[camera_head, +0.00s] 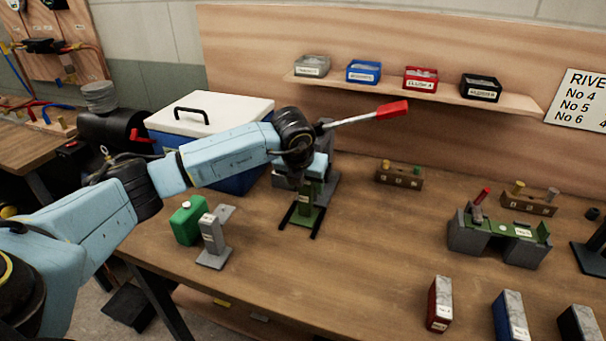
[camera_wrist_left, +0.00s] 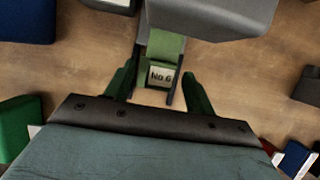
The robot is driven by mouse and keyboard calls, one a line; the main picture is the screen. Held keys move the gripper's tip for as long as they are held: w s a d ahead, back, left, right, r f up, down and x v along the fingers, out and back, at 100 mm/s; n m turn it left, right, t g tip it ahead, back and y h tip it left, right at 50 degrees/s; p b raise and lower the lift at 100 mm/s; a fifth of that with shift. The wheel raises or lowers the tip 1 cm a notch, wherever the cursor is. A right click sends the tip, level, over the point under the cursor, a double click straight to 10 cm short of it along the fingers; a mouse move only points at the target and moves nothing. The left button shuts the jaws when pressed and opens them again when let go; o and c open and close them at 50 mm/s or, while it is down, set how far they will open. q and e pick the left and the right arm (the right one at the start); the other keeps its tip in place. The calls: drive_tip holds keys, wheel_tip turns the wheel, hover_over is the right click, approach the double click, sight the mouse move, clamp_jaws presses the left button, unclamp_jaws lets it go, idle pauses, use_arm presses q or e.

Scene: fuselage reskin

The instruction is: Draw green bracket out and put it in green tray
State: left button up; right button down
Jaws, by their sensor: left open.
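The green bracket (camera_head: 306,208) carries a "No 6" label and sits at the foot of a grey lever press (camera_head: 325,180). In the left wrist view the bracket (camera_wrist_left: 165,48) runs up under a grey block. My left gripper (camera_head: 304,228) is open, its fingers on either side of the bracket's labelled end; in the wrist view the fingers (camera_wrist_left: 158,88) stand apart with gaps. A green box-like container (camera_head: 186,222) stands at the left of the bench; I cannot tell whether it is the green tray. My right gripper is not in view.
A grey stand (camera_head: 212,243) is beside the green container. A white-lidded blue cooler (camera_head: 210,112) is behind my left arm. The press's red-handled lever (camera_head: 390,109) reaches right. A grey-and-green fixture (camera_head: 500,240) and red box (camera_head: 440,305) are at right. The mid-bench is clear.

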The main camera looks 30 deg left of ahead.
use_arm(q)
drive_tip(key=shift+f, duration=0.25)
drive_tip(key=shift+c, duration=0.4)
